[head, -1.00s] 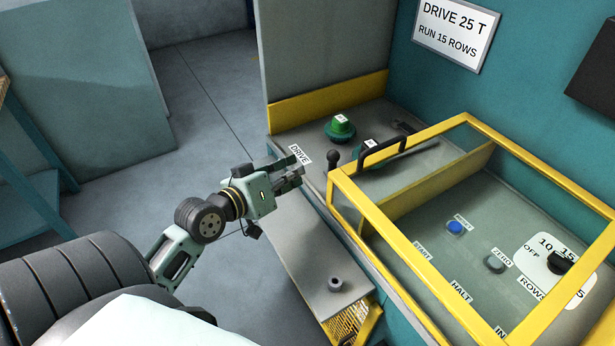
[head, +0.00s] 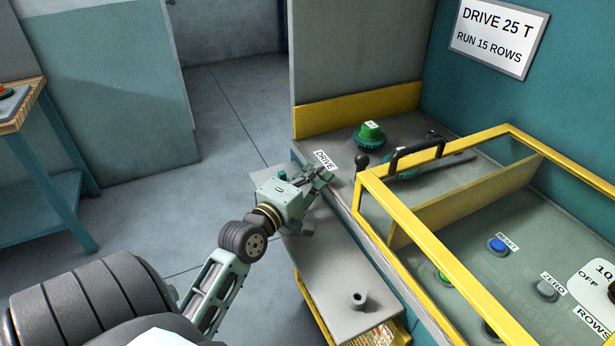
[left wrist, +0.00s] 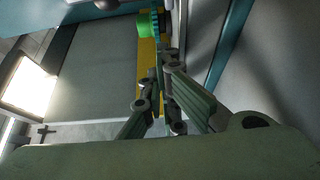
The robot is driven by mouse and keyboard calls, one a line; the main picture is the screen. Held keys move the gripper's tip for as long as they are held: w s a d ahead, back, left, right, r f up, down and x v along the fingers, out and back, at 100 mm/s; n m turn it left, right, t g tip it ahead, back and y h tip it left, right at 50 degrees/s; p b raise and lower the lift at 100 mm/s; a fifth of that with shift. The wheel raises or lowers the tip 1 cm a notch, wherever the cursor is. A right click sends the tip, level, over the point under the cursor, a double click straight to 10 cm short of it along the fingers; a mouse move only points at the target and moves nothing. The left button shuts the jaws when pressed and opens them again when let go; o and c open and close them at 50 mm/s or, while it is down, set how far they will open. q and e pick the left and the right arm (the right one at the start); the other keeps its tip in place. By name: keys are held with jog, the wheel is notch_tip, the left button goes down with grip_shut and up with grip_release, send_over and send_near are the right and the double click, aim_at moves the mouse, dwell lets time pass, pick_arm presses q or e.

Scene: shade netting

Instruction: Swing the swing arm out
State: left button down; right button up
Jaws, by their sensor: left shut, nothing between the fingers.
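A long grey plate (head: 335,268) with a short upright grey peg (head: 358,299) near its front end lies along the front of the teal machine; it may be the swing arm, but I cannot tell for sure. My left gripper (head: 321,177) is over the far end of this plate, just in front of the DRIVE label (head: 325,160). Its fingers are shut and empty. In the left wrist view the fingertips (left wrist: 168,60) are together, with the green knob (left wrist: 150,24) beyond them. Whether the fingers touch the plate is unclear. My right gripper is out of view.
A black ball-topped lever (head: 362,161) and a green knob (head: 370,134) stand on the bench behind the gripper. A yellow-framed guard (head: 430,257) with a black handle covers the buttons at right. Open floor (head: 225,160) lies left; a teal table (head: 40,205) stands further left.

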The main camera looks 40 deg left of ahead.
aim_at(342, 194)
pick_arm(q)
jog(key=w+b, duration=0.1)
jog(key=w, duration=0.3)
jog(key=shift+w+a, duration=0.15)
jog(key=shift+w, duration=0.15)
jog(key=d, duration=0.1)
jog(key=s+d, duration=0.1)
jog(key=d, duration=0.1)
jog(key=shift+d, duration=0.15)
jog(key=shift+s+d, duration=0.1)
jog(key=shift+d, duration=0.15)
jog(key=s+d+p, duration=0.2)
jog(key=d, duration=0.1)
jog(key=shift+d+p, duration=0.3)
jog(key=shift+s+f, duration=0.1)
